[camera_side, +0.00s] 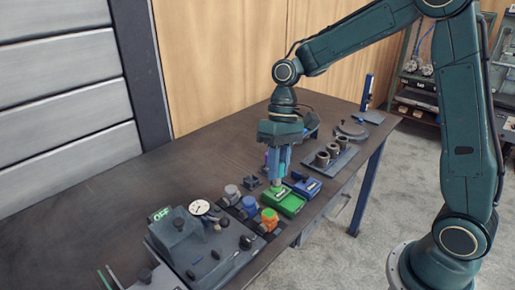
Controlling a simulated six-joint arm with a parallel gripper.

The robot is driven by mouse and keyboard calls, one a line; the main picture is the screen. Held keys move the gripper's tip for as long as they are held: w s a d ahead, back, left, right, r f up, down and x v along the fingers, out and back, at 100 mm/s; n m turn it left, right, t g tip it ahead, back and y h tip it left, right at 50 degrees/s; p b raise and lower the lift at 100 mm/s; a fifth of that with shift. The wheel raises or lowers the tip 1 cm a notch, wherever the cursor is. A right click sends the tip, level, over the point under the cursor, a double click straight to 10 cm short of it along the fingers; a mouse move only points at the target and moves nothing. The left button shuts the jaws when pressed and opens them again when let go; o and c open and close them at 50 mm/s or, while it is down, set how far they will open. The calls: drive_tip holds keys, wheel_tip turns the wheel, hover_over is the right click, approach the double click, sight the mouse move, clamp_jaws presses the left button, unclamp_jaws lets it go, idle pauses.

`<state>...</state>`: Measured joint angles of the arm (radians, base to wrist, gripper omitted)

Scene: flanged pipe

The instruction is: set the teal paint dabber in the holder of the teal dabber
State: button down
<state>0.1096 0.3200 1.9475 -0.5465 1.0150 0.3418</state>
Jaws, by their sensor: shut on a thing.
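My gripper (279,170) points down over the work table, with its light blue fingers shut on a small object. I take this to be the teal paint dabber (277,183); only its pale greenish lower end shows, and the fingers hide the rest. That end is just above or at the back left edge of a green tray; I cannot tell whether they touch. A small dark block (251,183) stands to the left of it. Which piece is the teal dabber's holder is too small to tell.
The green tray (293,207) and a blue tray (306,187) lie side by side. Grey, blue and orange-topped pieces (249,205) stand in a row at front left. A grey machine with a dial (200,207) is farther left. Grey rings (322,158) stand on a plate at right.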

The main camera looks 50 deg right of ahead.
sight(251, 183)
drive_tip(key=w+d+f+m+t+h, duration=0.1)
drive_tip(key=w+d+f, duration=0.3)
drive_tip(key=w, duration=0.4)
drive_tip(key=w+d+f+m+t+h, duration=0.1)
drive_tip(key=w+d+f, duration=0.3)
drive_tip(key=w, duration=0.4)
drive_tip(key=shift+w+f+m+h, duration=0.2)
drive_tip(key=shift+m+h, duration=0.3)
drive_tip(key=shift+h, duration=0.2)
drive_tip(key=shift+d+f, duration=0.1)
drive_tip(key=shift+f, duration=0.05)
drive_tip(key=shift+f, duration=0.95)
drive_tip(key=shift+f, duration=1.15)
idle(0.8)
drive_tip(key=c, duration=0.7)
unclamp_jaws()
drive_tip(key=shift+r, duration=0.2)
wheel_tip(251, 183, up, 7)
drive_tip(key=shift+f, duration=0.15)
idle(0.9)
